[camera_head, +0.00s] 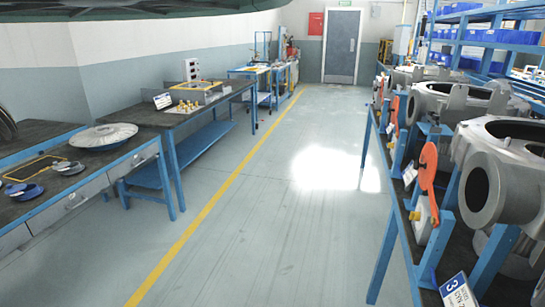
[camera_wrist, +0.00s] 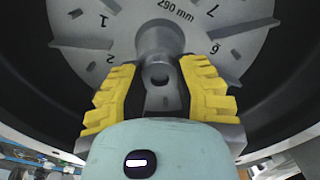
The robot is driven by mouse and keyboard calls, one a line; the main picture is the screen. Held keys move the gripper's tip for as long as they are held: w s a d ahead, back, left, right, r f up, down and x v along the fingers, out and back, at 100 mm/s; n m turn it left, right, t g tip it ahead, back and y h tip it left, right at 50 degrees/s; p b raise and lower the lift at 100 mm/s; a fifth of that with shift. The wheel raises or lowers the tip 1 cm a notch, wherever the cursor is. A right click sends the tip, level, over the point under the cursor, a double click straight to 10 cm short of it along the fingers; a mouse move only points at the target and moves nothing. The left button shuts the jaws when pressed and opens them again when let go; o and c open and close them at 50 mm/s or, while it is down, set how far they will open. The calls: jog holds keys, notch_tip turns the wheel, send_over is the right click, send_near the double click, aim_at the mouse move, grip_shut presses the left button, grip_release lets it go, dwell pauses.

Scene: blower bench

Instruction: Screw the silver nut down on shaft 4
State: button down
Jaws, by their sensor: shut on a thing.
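In the wrist view, my gripper (camera_wrist: 158,72) has two yellow padded fingers on either side of a small grey metal piece with a round hole (camera_wrist: 159,76). It is shut on this piece, which looks like the silver nut. The piece sits at the central hub of a grey disc (camera_wrist: 215,20) with radial vanes, several numbers and "290 mm" on it. The shaft and any thread are hidden behind the piece, and no shaft number is readable. My gripper is not in the head view.
A dark round housing wall (camera_wrist: 32,50) surrounds the disc closely. In the head view, large grey housings (camera_head: 500,185) stand on blue stands at right, one with a "3" plate (camera_head: 458,293). Workbenches (camera_head: 120,165) line the left. The floor aisle (camera_head: 270,215) between is clear.

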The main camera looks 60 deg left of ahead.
jog(key=m, duration=0.5)
jog(key=shift+m, duration=0.4)
jog(key=c, duration=1)
grip_release()
